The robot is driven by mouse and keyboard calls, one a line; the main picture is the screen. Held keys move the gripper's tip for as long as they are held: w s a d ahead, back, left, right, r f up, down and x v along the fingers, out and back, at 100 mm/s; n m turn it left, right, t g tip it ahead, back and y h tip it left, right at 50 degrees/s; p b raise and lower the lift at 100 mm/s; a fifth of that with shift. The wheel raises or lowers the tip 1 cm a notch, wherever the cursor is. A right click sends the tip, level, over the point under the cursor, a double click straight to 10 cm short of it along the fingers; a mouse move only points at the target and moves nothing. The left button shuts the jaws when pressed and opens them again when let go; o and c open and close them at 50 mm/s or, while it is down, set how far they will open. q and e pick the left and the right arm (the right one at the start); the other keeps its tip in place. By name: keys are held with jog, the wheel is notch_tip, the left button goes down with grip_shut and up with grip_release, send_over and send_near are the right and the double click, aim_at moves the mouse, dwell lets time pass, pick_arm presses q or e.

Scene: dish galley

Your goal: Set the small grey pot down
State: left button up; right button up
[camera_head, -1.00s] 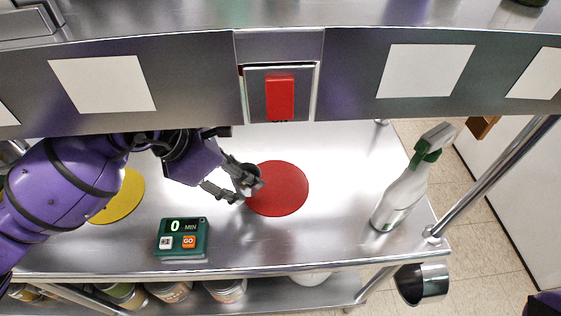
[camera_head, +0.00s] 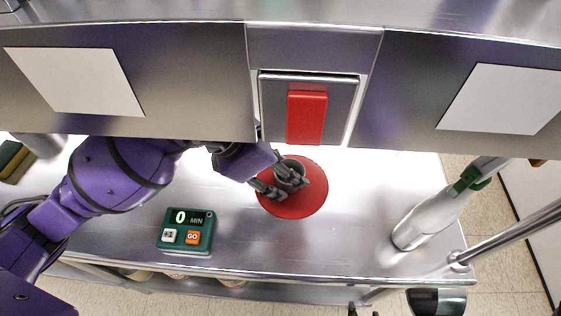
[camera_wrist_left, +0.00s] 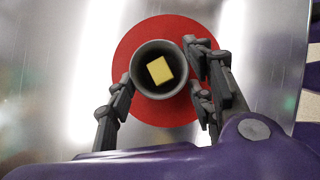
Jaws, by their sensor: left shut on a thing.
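The small grey pot (camera_head: 289,171) is between the fingers of my left gripper (camera_head: 284,188). It is upright over the red round mat (camera_head: 302,207). In the left wrist view my left gripper (camera_wrist_left: 158,92) is shut on the pot (camera_wrist_left: 138,62), with a finger on each side. A yellow block (camera_wrist_left: 159,70) lies inside the pot. The red mat (camera_wrist_left: 160,112) shows all around the pot. I cannot tell whether the pot's base touches the mat. My right gripper (camera_head: 364,311) shows only two dark, parted tips at the bottom edge.
A green timer (camera_head: 187,231) stands left of the mat, near the counter's front edge. A panel with a red switch (camera_head: 306,117) overhangs the back. The counter between mat and bottle is clear.

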pick_arm(q)
jog(key=shift+s+d+r, duration=0.15)
jog(key=shift+s+d, duration=0.1)
jog(key=shift+d, duration=0.1)
jog(key=o, duration=1.2)
jog(key=shift+r, duration=0.15)
jog(key=v, duration=1.1)
jog(key=shift+a+r, duration=0.3)
